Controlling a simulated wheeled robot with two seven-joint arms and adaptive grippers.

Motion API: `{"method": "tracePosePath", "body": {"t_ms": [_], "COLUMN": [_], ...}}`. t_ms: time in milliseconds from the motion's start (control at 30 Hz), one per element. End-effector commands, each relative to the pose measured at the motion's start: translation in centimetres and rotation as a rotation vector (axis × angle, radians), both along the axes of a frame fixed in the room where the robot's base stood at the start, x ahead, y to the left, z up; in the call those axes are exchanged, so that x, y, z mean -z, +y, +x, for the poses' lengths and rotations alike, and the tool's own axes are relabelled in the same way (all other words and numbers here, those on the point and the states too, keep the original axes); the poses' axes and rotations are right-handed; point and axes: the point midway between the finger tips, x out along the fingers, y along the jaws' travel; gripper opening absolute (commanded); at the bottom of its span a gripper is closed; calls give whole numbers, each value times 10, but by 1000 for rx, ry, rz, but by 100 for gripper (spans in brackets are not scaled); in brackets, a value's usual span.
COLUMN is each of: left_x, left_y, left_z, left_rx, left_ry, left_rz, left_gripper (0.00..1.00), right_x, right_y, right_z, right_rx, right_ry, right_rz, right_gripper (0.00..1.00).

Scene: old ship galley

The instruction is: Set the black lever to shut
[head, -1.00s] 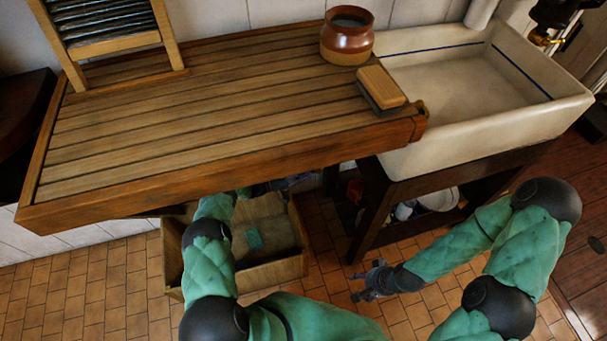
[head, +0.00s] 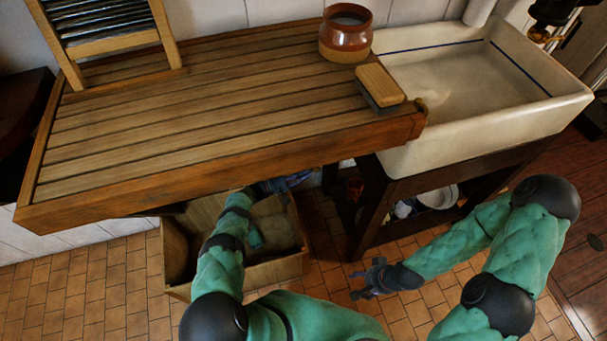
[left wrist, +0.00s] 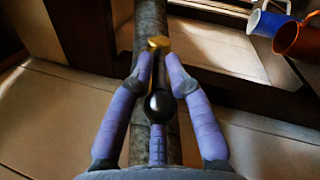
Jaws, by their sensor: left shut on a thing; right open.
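The black lever (left wrist: 158,78) shows in the left wrist view with a round black knob at its near end. Its far end meets a brass fitting (left wrist: 158,43) on a grey pipe (left wrist: 152,18). In this view the lever looks roughly in line with the pipe. My left gripper (left wrist: 160,72) is shut on the lever, one finger on each side. In the head view my left gripper (head: 287,182) is under the front edge of the draining board, and the lever is hidden there. My right gripper (head: 368,282) is open and empty above the floor, in front of the sink stand.
The wooden draining board (head: 200,120) overhangs my left arm. A wooden box (head: 280,270) stands on the tiles beneath it. The sink (head: 480,110) rests on a dark stand. Blue (left wrist: 270,22) and copper (left wrist: 297,38) vessels show in the left wrist view.

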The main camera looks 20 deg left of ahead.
Motion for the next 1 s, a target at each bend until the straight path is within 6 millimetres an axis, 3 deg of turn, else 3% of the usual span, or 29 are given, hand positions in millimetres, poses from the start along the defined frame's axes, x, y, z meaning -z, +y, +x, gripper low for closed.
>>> {"method": "tracePosePath", "body": {"t_ms": [100, 133, 167, 200, 567, 1000], "left_x": [-2, -2, -2, -2, 0, 12], "left_y": [6, 6, 6, 5, 4, 52], "left_z": [1, 1, 1, 1, -1, -31], "left_rx": [-8, -8, -8, -7, -2, -8], "left_ry": [-5, -5, -5, -4, -1, -2], "left_rz": [2, 2, 2, 2, 1, 3], "left_gripper": [0, 27, 36, 37, 37, 37], "right_x": [0, 0, 0, 0, 0, 0], "right_y": [0, 0, 0, 0, 0, 0], "right_z": [0, 0, 0, 0, 0, 0], "right_rx": [0, 0, 0, 0, 0, 0], "right_ry": [0, 0, 0, 0, 0, 0], "right_rz": [0, 0, 0, 0, 0, 0], "right_gripper": [64, 64, 64, 64, 64, 64]}}
